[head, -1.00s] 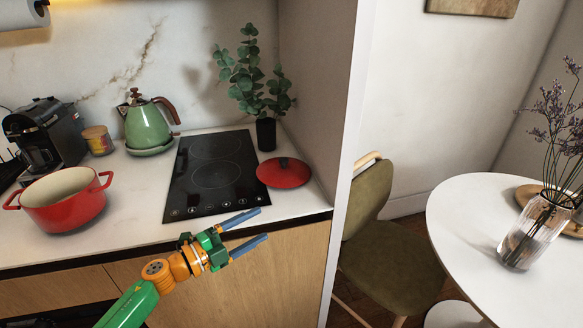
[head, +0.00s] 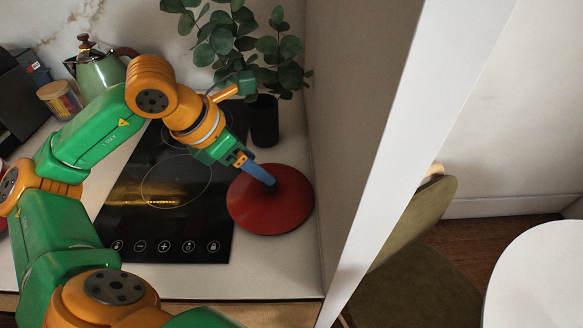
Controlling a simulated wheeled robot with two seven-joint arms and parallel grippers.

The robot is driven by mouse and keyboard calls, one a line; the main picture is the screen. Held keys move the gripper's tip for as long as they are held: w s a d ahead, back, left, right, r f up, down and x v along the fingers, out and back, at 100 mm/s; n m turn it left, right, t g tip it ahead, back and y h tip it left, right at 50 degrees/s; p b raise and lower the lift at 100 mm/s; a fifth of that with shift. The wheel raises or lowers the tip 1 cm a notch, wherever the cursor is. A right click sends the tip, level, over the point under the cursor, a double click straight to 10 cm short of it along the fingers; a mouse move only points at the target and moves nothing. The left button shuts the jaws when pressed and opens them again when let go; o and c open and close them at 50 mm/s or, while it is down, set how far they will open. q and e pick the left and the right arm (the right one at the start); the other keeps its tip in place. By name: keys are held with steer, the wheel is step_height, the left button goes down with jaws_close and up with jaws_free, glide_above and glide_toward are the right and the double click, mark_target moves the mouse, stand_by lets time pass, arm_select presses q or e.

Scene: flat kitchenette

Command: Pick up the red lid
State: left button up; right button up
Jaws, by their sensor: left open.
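The red lid (head: 270,205) lies flat on the counter, to the right of the black cooktop and against no other object that I can see. My left gripper (head: 262,174) reaches over the lid's upper part from the upper left, pointing down and right. The jaws are open, seen nearly edge-on. I cannot tell whether a finger touches the lid. My right gripper is not in view.
The black cooktop (head: 160,215) lies left of the lid, partly under my left arm. A dark vase (head: 264,122) with a leafy plant stands just behind the lid. A side wall (head: 350,120) closes the counter on the right. A green kettle (head: 98,72) stands at the back left.

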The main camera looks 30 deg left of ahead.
mark_target(263, 196)
arm_select(q)
steer(key=shift+d+f, duration=0.2)
steer(key=shift+f, duration=0.2)
steer(key=shift+s+d+f+p, duration=0.25)
steer(key=shift+d+f+p, duration=0.35)
steer(key=shift+f+p, duration=0.3)
steer(key=x, duration=0.2)
steer(key=shift+w+f, duration=0.2)
steer(key=shift+w, duration=0.05)
steer(key=shift+w+f, duration=0.25)
steer(key=shift+w, duration=0.1)
steer(key=shift+s+r, duration=0.1)
steer(key=shift+s, duration=0.15)
steer(key=c, duration=0.9)
steer(key=shift+w, duration=0.1)
jaws_close()
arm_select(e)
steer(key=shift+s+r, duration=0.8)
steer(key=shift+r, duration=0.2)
